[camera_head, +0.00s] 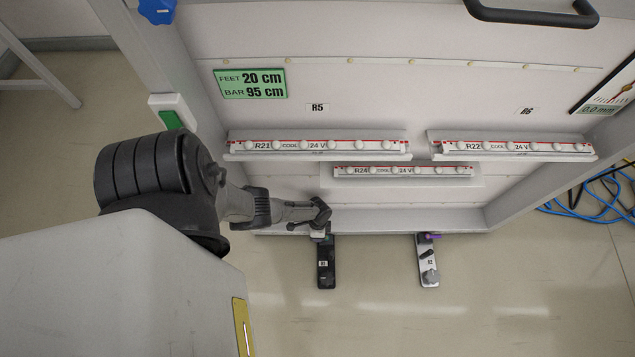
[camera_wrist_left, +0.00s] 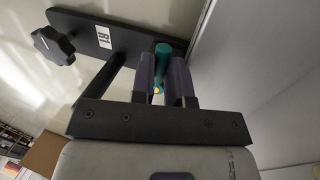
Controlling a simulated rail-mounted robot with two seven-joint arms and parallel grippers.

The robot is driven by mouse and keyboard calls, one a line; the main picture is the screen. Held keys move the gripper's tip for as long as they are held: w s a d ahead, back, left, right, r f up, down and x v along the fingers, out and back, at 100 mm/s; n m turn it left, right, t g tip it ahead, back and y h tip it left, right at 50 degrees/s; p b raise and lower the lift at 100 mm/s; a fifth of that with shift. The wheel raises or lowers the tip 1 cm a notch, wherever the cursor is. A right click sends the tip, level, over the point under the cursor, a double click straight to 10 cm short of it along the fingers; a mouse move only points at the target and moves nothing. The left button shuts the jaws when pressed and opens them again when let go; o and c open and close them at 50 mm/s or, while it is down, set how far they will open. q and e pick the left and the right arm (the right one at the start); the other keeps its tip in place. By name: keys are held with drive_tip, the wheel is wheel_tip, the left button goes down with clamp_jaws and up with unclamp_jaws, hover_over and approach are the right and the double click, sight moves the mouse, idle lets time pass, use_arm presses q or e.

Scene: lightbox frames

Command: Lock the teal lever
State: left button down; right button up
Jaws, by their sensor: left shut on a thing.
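The teal lever (camera_wrist_left: 162,60) shows in the left wrist view as a short rod between the two fingers of my left gripper (camera_wrist_left: 164,76). The gripper is shut on it. The lever is by a black foot plate (camera_wrist_left: 120,36) labelled R1, which carries a black star knob (camera_wrist_left: 53,46). In the head view my left gripper (camera_head: 321,222) is at the upper end of this black plate (camera_head: 325,268), at the bottom edge of the frame, and hides the lever there. My right gripper is not in view.
A second, grey foot plate (camera_head: 427,262) with a purple lever (camera_head: 430,236) and a knob stands to the right. Light strips (camera_head: 318,146) sit on the panel above. Blue cables (camera_head: 600,205) lie at far right. The floor in front is clear.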

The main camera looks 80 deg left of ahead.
use_arm(q)
drive_tip(key=c, duration=1.3)
unclamp_jaws()
drive_tip(key=shift+o, duration=1)
drive_tip(key=shift+d, duration=0.2)
drive_tip(key=shift+a, duration=0.1)
drive_tip(key=shift+r+p, duration=0.45)
drive_tip(key=p+v, duration=0.6)
drive_tip(key=v, duration=0.1)
